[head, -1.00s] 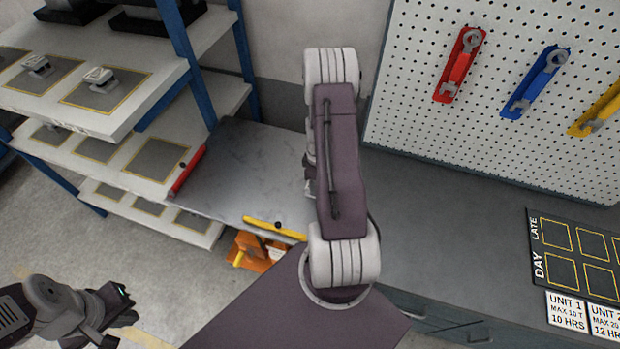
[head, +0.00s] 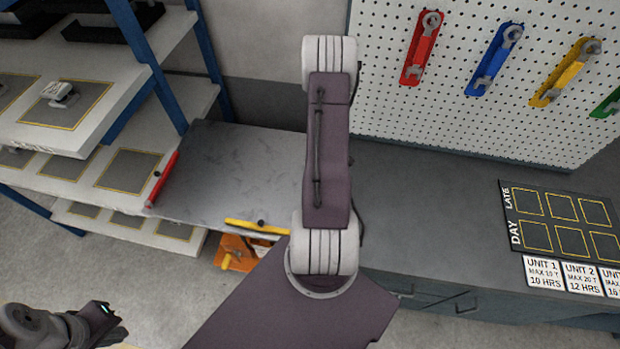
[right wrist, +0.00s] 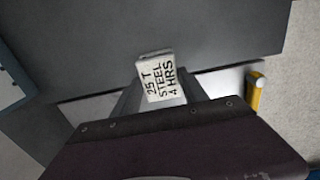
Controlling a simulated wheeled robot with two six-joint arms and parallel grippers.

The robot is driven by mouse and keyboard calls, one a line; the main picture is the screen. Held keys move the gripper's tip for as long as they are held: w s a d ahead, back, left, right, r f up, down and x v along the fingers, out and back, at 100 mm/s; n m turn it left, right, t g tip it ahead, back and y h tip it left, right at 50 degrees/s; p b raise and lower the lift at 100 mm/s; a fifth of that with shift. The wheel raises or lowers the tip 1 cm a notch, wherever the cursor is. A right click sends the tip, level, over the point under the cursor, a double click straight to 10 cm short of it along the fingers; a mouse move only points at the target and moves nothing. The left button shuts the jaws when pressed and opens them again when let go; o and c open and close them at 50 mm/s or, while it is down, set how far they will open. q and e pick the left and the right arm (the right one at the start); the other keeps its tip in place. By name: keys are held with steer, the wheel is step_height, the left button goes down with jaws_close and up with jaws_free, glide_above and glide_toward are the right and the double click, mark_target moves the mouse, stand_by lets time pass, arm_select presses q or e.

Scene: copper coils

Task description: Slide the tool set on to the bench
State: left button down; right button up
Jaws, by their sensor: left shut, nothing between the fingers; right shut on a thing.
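In the right wrist view my right gripper (right wrist: 157,92) is shut on a pale block (right wrist: 155,78) labelled "25 T STEEL 4 HRS". Whether the block is the whole tool set or part of it I cannot tell. Beyond it lies the dark grey surface of the bench (right wrist: 205,40). In the head view my right arm stands in the middle and hides its gripper and the block. The bench (head: 430,205) runs to the right there. My left gripper (head: 116,328) is at the lower left, shut and empty, over the floor.
A smooth grey metal plate (head: 225,165) lies between the shelf rack and bench, with a red bar (head: 162,180) and a yellow bar (head: 258,227). An orange object (head: 240,252) is below. Wrenches hang on the pegboard (head: 450,110). A day/late board (head: 565,222) lies on the bench.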

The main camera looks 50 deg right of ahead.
steer(key=s+d, duration=0.1)
steer(key=s, duration=0.2)
steer(key=s+d, duration=0.2)
steer(key=s, duration=0.2)
steer(key=s+d, duration=0.1)
steer(key=s, duration=0.3)
steer(key=shift+s+d, duration=0.1)
steer(key=shift+d, duration=0.3)
steer(key=o, duration=1.5)
steer(key=shift+c, duration=0.2)
steer(key=shift+r+p, duration=0.1)
steer(key=shift+p, duration=0.2)
step_height(320, 180, up, 5)
steer(key=p, duration=0.4)
